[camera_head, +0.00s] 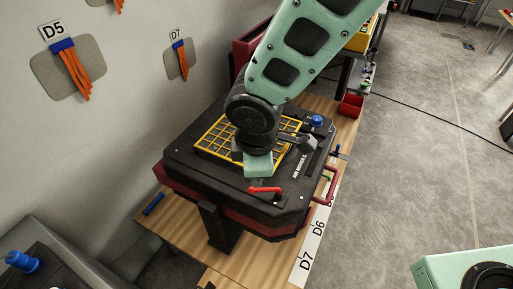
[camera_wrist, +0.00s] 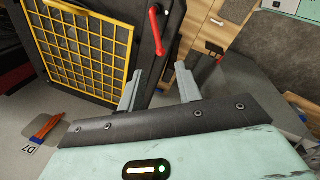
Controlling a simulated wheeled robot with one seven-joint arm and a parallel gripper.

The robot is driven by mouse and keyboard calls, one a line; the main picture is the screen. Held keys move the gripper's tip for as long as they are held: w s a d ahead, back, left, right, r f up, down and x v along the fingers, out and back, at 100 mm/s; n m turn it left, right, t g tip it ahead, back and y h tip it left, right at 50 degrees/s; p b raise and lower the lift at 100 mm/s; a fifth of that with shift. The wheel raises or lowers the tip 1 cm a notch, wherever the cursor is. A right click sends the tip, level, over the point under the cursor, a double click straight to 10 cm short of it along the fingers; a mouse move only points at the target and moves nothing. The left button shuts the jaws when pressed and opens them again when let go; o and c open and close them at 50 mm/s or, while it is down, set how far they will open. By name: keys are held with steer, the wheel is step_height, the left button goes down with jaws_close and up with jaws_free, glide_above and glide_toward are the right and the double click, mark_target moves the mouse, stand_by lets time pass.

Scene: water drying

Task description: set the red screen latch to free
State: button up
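The red screen latch (camera_head: 264,190) is a small lever on the near edge of the black machine (camera_head: 190,158), in front of the yellow grid screen (camera_head: 214,138). In the wrist view the latch (camera_wrist: 157,30) shows whole, right of the yellow grid (camera_wrist: 85,50). My gripper (camera_wrist: 159,69) has its two grey fingers spread, with nothing between them. The latch's lower end lies just beyond the gap between the fingertips, and I see no contact. In the head view my arm covers part of the screen and the fingers are hard to make out.
A blue knob (camera_head: 316,121) stands on the machine's far right corner, and a red handle (camera_head: 329,186) is on its right side. The machine sits on a wooden bench (camera_head: 180,226). Orange cables (camera_head: 75,72) hang on the wall at left. Open floor (camera_head: 430,120) lies at right.

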step_height(320, 180, up, 8)
steer(key=s, duration=0.1)
steer(key=shift+s, duration=0.25)
steer(key=shift+f, duration=0.1)
steer(key=s+d+r+m+g, duration=0.2)
steer(key=s+d+m, duration=0.8)
steer(key=s+d, duration=0.1)
steer(key=shift+s+d+m+y, duration=0.3)
steer(key=shift+s+d, duration=0.05)
steer(key=shift+d, duration=0.45)
steer(key=shift+c, duration=0.3)
stand_by(0.7)
